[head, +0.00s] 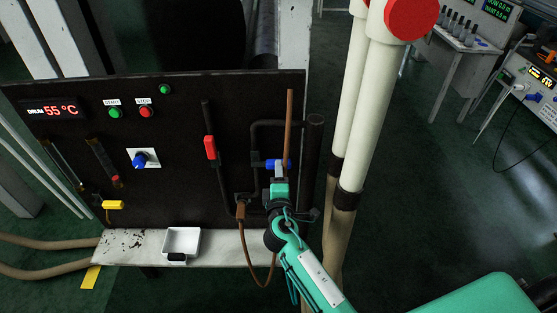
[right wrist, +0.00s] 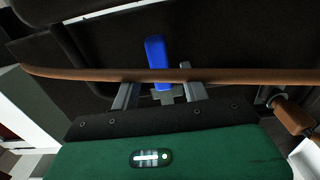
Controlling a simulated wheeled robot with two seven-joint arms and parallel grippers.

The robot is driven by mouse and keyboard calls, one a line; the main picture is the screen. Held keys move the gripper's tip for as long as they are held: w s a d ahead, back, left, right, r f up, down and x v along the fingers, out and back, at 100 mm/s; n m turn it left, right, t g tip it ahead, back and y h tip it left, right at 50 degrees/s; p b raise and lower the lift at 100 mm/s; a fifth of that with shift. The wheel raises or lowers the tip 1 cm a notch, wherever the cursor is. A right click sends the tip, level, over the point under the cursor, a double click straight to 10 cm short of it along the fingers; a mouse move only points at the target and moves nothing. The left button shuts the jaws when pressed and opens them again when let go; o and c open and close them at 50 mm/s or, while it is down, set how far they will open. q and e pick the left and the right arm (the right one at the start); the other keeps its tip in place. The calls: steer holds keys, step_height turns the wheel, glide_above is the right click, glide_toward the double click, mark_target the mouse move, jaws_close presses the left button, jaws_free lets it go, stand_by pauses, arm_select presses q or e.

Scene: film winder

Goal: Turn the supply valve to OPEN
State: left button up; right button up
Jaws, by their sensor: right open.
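A blue valve lever (head: 272,163) is on the dark pipe at the right of the black panel, lying roughly level. No label for it is readable. My right gripper (head: 279,180) is at this lever from the front, its fingers partly hidden in the head view. In the right wrist view the right gripper (right wrist: 160,95) is open. The blue lever (right wrist: 156,50) shows between and beyond its fingers. A brown pipe (right wrist: 80,74) crosses the view at the fingertips; I cannot tell whether they touch. My left gripper is not in view.
A red valve handle (head: 210,147) stands upright left of the blue lever. A yellow handle (head: 113,205) and a blue knob (head: 140,160) are further left. A white tray (head: 184,233) sits on the ledge below. Thick white pipes (head: 355,120) rise close to the right of my gripper.

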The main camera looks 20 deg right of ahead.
steer(key=shift+p+x, duration=0.4)
steer(key=shift+x, duration=1.9)
jaws_close()
